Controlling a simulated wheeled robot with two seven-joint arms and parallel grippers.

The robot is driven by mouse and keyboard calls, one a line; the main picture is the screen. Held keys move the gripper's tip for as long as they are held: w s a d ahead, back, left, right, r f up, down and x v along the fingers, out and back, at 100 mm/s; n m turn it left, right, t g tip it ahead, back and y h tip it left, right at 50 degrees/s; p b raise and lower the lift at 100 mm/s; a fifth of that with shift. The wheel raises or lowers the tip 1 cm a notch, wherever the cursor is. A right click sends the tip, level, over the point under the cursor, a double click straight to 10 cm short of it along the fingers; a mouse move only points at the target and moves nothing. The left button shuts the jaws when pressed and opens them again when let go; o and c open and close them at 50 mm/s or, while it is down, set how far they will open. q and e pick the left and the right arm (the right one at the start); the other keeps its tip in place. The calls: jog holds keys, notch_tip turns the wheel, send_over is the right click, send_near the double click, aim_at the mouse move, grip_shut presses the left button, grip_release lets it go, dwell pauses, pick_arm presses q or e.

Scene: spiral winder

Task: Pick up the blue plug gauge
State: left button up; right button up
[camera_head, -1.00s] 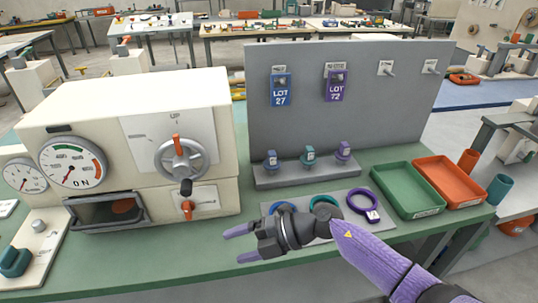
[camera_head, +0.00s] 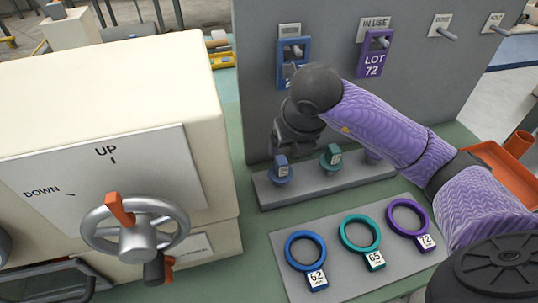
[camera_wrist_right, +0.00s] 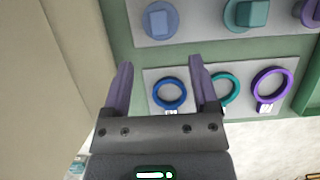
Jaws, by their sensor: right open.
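The blue plug gauge (camera_head: 281,172) stands upright on the grey stand, at its left end. In the right wrist view, the blue plug gauge (camera_wrist_right: 160,20) lies ahead of the fingertips, near the top edge. My right gripper (camera_head: 290,143) is above and behind it in the head view, with its fingers mostly hidden. In the wrist view, my right gripper (camera_wrist_right: 160,63) is open, with nothing between its purple fingers and apart from the gauge. My left gripper is not in view.
A teal plug gauge (camera_head: 331,157) stands beside the blue one; a purple one is partly covered by my arm. Blue (camera_head: 306,250), teal (camera_head: 360,233) and purple (camera_head: 408,217) ring gauges lie in front. The grey board (camera_head: 262,90) rises behind; the cream machine (camera_head: 60,110) stands left.

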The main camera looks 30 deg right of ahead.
aim_at(282, 161)
jog(key=b+x, duration=0.2)
jog(key=x, duration=0.8)
jog(key=shift+w+b, duration=0.15)
jog(key=shift+b, duration=0.15)
grip_shut()
